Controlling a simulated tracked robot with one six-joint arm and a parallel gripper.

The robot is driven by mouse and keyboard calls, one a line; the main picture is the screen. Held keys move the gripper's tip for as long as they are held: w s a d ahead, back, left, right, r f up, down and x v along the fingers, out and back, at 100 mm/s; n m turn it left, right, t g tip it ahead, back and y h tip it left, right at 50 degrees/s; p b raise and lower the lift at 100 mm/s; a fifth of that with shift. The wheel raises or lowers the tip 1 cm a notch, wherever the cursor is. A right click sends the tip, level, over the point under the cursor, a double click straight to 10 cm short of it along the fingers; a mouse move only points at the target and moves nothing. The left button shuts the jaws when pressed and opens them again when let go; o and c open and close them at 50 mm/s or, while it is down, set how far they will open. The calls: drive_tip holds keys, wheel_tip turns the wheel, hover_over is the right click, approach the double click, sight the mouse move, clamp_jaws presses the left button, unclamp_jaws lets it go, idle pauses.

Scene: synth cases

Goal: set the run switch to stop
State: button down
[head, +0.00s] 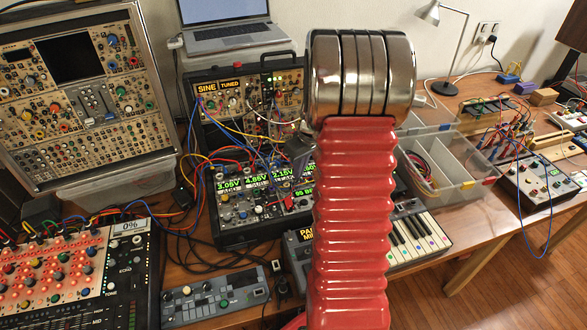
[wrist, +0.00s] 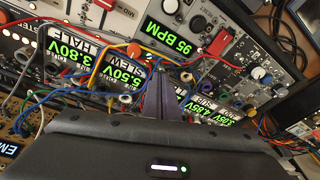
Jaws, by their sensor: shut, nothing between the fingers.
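My gripper (wrist: 165,78) shows in the wrist view as dark fingers closed together, with nothing between them. They point at the rack modules, just below the green 95 BPM display (wrist: 171,36). A small lever with a pale tip and red at its base (wrist: 218,43) stands to the right of that display. It may be the run switch, but I cannot read its label or tell its setting. In the head view the 95 BPM display (head: 303,193) is partly hidden by my arm. A grey part of my gripper (head: 299,151) shows left of the arm, above the modules.
Patch cables cross the modules around my fingers, including a blue cable (wrist: 100,92) and a red one (wrist: 205,62). Voltage displays (head: 229,185) sit beside the BPM module. A keyboard (head: 418,236), a divided grey tray (head: 455,165) and a red-panelled mixer (head: 55,270) stand nearby.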

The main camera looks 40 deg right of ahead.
drive_tip(key=shift+s+a+r+t+h, duration=0.1)
drive_tip(key=shift+s+a+t+h, duration=0.25)
drive_tip(key=shift+t, duration=0.35)
drive_tip(key=shift+d, duration=0.15)
drive_tip(key=shift+s+r, duration=0.1)
drive_tip(key=shift+r, duration=0.05)
drive_tip(key=shift+r, duration=0.65)
drive_tip(key=shift+r, duration=0.1)
drive_tip(key=shift+s+r, duration=0.1)
drive_tip(key=shift+r, duration=0.05)
drive_tip(key=s+a+r, duration=0.1)
drive_tip(key=s+r, duration=0.5)
drive_tip(key=r, duration=0.1)
drive_tip(key=shift+a, duration=0.2)
